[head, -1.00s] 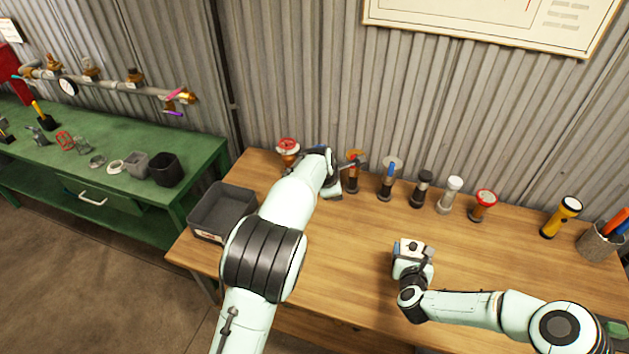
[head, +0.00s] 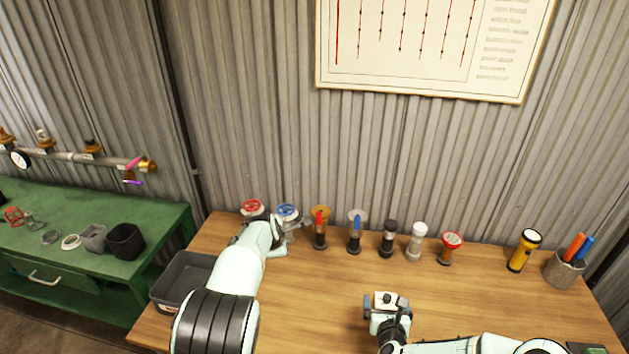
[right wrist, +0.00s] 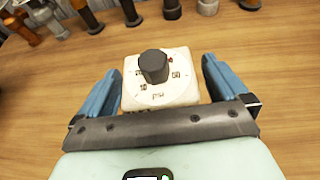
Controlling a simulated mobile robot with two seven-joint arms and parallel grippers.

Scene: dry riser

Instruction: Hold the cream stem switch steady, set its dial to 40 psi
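The cream stem switch (right wrist: 160,92) is a small box with a dark grey dial (right wrist: 153,66) on its top face and printed marks around it. In the head view the switch (head: 384,300) is at the middle front of the wooden table. My right gripper (right wrist: 160,85) has its blue fingers on either side of the box, with what look like narrow gaps. In the head view, my right gripper (head: 382,310) partly hides the box. My left gripper (head: 287,230) is at the back left, by a blue-wheeled item (head: 288,211); its fingers are too small to read.
Several upright items line the back, including an orange-topped one (head: 320,226) and a white-topped one (head: 414,240). A yellow flashlight (head: 523,250) and a pen cup (head: 563,270) stand right. A grey tray (head: 170,290) is at left. The middle is clear.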

